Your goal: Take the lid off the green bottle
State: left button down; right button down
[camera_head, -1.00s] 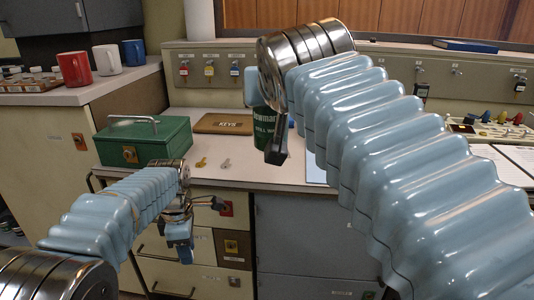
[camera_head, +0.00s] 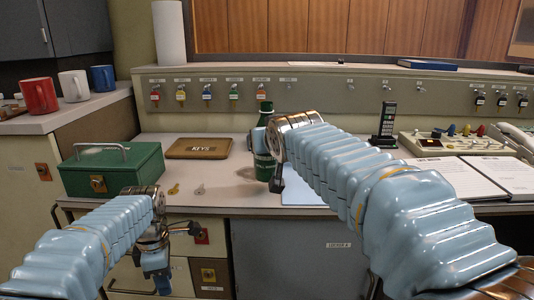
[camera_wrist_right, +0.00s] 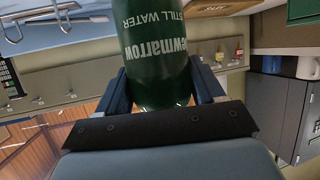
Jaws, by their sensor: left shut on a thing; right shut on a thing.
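The green bottle (camera_head: 264,170) is upright at the front part of the counter (camera_head: 225,190) in the head view. I cannot tell whether its base touches the counter. My right gripper (camera_head: 266,160) is shut around it. In the right wrist view the bottle (camera_wrist_right: 160,60) shows upside down with white lettering, between the two fingers (camera_wrist_right: 160,95). The bottle's top shows in the head view, but whether a lid is on it is too small to tell. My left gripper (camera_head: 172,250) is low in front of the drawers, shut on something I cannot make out.
A handset (camera_head: 386,122) and open binder (camera_head: 455,176) are at right. Some counter is clear left of the bottle.

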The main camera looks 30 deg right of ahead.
jog(key=shift+f, duration=1.4)
jog(key=shift+f, duration=0.1)
jog(key=shift+f+b, duration=0.1)
jog(key=shift+b, duration=0.3)
jog(key=shift+c, duration=0.7)
grip_release()
